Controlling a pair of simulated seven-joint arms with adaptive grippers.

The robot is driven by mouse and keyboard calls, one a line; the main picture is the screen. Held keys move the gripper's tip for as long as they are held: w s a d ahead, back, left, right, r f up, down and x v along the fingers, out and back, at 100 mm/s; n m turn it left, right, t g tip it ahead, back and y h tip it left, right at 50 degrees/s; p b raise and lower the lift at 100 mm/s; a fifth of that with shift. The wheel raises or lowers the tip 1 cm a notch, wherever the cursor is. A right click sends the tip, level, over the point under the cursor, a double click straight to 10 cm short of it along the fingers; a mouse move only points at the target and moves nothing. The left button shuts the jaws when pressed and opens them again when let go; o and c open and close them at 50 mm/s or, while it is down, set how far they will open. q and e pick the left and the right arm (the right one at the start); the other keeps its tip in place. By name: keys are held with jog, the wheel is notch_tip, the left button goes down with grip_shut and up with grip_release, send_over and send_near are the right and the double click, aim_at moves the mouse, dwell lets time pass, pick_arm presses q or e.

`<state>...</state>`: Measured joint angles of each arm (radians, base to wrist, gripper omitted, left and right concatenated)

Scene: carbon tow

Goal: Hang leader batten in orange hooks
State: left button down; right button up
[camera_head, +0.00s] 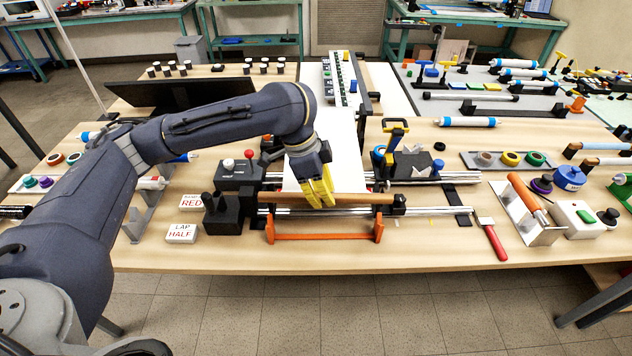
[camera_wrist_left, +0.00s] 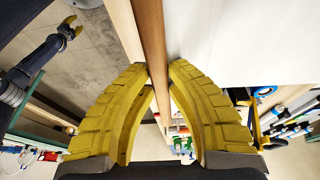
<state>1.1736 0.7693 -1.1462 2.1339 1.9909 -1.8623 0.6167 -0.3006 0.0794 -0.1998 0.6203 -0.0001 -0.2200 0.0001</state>
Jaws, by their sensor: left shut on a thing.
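The leader batten (camera_head: 355,198) is a brown wooden bar across the front of the table, with a white sheet (camera_head: 340,150) running back from it. The orange hooks (camera_head: 379,230) stand on an orange frame at the table's front, just in front of and below the batten. My left gripper (camera_head: 322,192) reaches down from above and is shut on the batten near its middle. In the left wrist view its yellow fingers (camera_wrist_left: 160,78) close around the brown bar (camera_wrist_left: 152,40). My right gripper (camera_wrist_left: 70,27) shows small in the left wrist view, apart from the batten.
Metal rails (camera_head: 420,181) run behind the batten. A black block (camera_head: 222,216) stands left of the hooks, and a red-handled tool (camera_head: 493,240) lies to the right. White label cards (camera_head: 181,234) lie at left. The front table edge is clear.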

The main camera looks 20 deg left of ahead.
dwell(0.6)
pick_arm(q)
jog(key=shift+f, duration=0.1)
jog(key=shift+f, duration=3.2)
jog(key=shift+f, duration=0.75)
jog(key=c, duration=1.3)
grip_release()
jog(key=shift+v, duration=5.95)
